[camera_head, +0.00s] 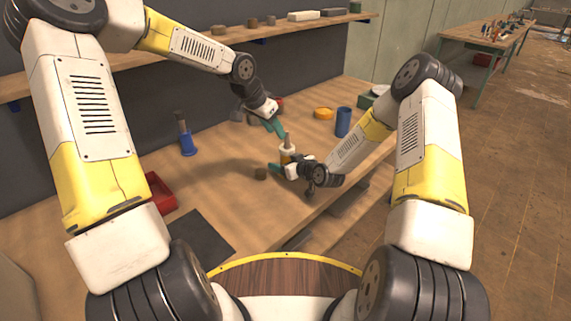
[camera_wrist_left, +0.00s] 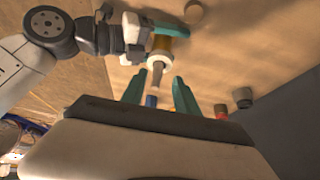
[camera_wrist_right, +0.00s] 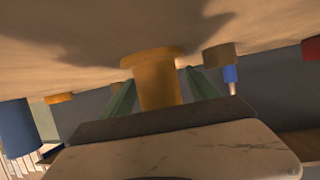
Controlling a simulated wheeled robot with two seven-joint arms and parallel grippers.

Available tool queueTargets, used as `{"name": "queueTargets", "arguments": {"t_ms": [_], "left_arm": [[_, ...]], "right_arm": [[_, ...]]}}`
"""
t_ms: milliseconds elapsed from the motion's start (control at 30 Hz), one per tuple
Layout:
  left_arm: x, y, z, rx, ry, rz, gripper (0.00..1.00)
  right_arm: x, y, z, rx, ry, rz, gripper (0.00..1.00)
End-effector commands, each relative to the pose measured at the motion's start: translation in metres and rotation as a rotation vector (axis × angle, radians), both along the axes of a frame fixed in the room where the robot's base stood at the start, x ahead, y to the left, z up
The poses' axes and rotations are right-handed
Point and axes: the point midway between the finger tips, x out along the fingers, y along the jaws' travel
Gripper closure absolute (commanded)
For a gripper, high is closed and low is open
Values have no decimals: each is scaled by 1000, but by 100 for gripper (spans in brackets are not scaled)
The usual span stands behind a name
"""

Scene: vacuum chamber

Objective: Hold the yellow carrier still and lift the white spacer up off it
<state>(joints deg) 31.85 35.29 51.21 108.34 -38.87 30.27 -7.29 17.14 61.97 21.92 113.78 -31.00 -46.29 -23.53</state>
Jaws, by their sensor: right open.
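The yellow carrier (camera_wrist_right: 157,88) stands on the bench on its wider foot, between the fingers of my right gripper (camera_wrist_right: 162,95) in the right wrist view. Those fingers are open; I cannot tell whether either touches it. The white spacer (camera_head: 287,150) sits around the upper part of the carrier, with a brownish post (camera_wrist_left: 157,74) rising through it. The spacer also shows in the left wrist view (camera_wrist_left: 160,59). My left gripper (camera_head: 273,124) is above and behind the post in the head view. Its fingers (camera_wrist_left: 158,95) are apart and empty, with the spacer beyond their tips.
A blue cylinder (camera_head: 343,122) and a yellow ring (camera_head: 323,113) stand behind to the right. A small brown cylinder (camera_head: 260,173) is left of the carrier. A blue holder (camera_head: 187,145) and a red tray (camera_head: 160,192) are farther left, with bare bench between.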

Motion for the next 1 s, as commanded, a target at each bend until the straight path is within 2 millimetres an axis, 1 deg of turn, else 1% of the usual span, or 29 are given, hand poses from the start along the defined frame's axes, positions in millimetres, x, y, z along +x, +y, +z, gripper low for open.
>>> {"name": "queueTargets", "arguments": {"t_ms": [100,133,267,300,367,400,467,500,733,767,800,933,967,1000], "left_arm": [[0,0,0,0,0,0,64],[0,0,0,0,0,0,64],[0,0,0,0,0,0,64],[0,0,0,0,0,0,64],[0,0,0,0,0,0,64],[0,0,0,0,0,0,64],[0,0,0,0,0,0,64],[0,0,0,0,0,0,64],[0,0,0,0,0,0,64],[0,0,0,0,0,0,60],[0,0,0,0,1,1,52],[7,-1,0,2,21,31,26],[11,-2,-1,3,31,48,24],[16,-3,-1,5,48,75,24]], "right_arm": [[0,0,0,0,0,0,31],[0,0,0,0,0,0,33],[0,0,0,0,0,0,59],[0,0,0,0,0,0,67],[0,0,0,0,0,0,79],[0,0,0,1,1,0,86],[0,0,0,1,1,0,98],[0,0,0,1,1,0,100],[0,0,0,1,1,0,100],[0,0,0,1,1,0,100],[0,0,0,1,1,0,100],[0,0,0,1,1,0,100],[0,0,0,1,1,0,100],[0,0,0,1,1,0,100]]}}
